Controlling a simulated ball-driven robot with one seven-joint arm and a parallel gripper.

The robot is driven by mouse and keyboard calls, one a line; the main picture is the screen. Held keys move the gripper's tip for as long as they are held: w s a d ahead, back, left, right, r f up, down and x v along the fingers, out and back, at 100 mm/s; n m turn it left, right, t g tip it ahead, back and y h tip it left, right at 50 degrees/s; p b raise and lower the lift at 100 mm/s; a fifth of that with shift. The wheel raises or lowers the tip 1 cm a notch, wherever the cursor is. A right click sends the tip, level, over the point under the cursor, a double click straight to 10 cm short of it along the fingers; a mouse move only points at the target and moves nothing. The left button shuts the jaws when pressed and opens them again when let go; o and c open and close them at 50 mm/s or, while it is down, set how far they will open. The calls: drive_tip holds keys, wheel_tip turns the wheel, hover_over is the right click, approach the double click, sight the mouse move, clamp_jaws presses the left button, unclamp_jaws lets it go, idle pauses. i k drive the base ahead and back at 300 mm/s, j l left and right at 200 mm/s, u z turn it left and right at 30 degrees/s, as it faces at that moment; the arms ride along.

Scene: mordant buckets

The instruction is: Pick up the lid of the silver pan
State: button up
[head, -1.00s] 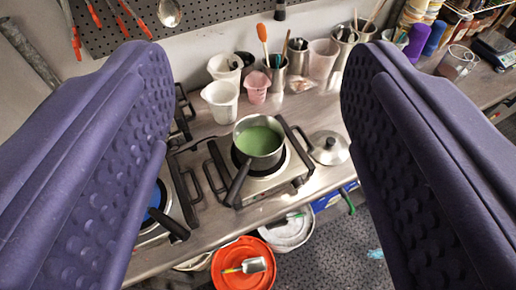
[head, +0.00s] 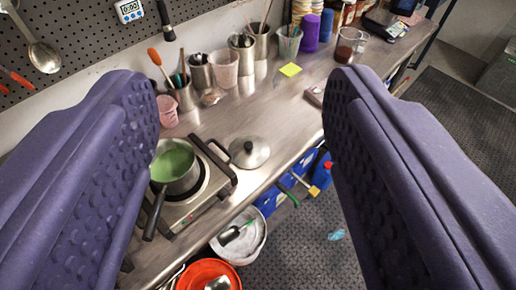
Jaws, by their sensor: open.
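The silver lid (head: 249,153) lies on the steel counter, right of the hot plate, with its dark knob facing up. The silver pan (head: 175,167) stands uncovered on the hot plate (head: 190,202), holding green liquid, its dark handle pointing down toward the counter's front. My gripper (head: 240,140) is open and empty. Its two purple padded fingers stand at the left and right of the view, with the lid between them in the picture, farther off and untouched. The left finger hides part of the hot plate's left side.
Metal and plastic cups with tools (head: 202,74) line the back of the counter by the wall. A yellow note (head: 290,70) lies on clear counter behind the lid. White (head: 238,236) and orange buckets (head: 210,274) stand below the front edge, near blue containers (head: 270,202).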

sight(249, 152)
drive_tip(key=l+u, duration=0.15)
drive_tip(key=l, duration=0.95)
drive_tip(key=i+l+u, duration=0.35)
drive_tip(key=i+l, duration=0.45)
drive_tip(key=i+j+u, duration=0.15)
drive_tip(key=i, duration=0.6)
